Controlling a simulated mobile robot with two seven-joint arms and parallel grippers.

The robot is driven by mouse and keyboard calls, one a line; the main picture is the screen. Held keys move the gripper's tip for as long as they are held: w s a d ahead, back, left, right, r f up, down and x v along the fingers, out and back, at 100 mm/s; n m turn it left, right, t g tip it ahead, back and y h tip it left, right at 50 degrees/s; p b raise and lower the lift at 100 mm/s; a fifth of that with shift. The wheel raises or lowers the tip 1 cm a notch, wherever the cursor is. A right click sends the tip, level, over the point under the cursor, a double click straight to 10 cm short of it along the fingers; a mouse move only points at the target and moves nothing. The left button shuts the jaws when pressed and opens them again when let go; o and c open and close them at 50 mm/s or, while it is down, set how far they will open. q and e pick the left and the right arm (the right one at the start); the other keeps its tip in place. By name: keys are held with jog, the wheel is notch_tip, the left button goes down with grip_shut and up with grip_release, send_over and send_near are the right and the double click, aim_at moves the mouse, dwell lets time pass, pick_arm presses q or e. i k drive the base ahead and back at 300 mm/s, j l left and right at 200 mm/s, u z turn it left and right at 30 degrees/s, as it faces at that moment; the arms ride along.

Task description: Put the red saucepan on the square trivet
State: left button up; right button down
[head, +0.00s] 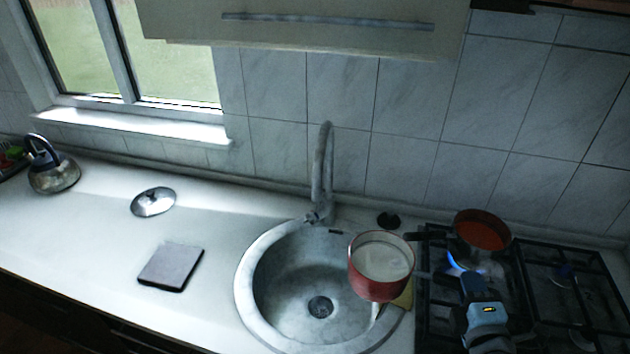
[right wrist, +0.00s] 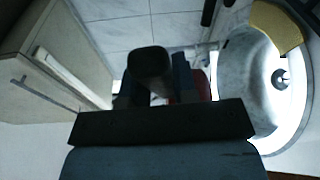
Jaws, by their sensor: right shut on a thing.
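The red saucepan (head: 372,284), pale inside, is in the head view over the right part of the sink, roughly level. My right gripper (head: 458,279) is at its right, shut on its handle. In the right wrist view the dark fingers (right wrist: 150,70) hide most of the pan; only a red strip (right wrist: 202,86) shows beside them. The square trivet (head: 172,264), a flat grey slab with a dark edge, lies bare on the counter left of the sink, apart from the pan. My left gripper is not in view.
A sink (head: 262,312) with a tall tap (head: 322,165) lies between trivet and stove. A yellow sponge (head: 404,298) sits at its right rim. An orange-red pot (head: 482,233) stands on the stove near a blue flame. A lid (head: 153,202) and kettle (head: 54,176) stand behind the trivet.

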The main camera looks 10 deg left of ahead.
aim_at(194, 268)
jog(key=i+j+u, duration=0.2)
jog(key=j, duration=0.45)
jog(key=j+u, duration=0.1)
jog(key=j, duration=0.95)
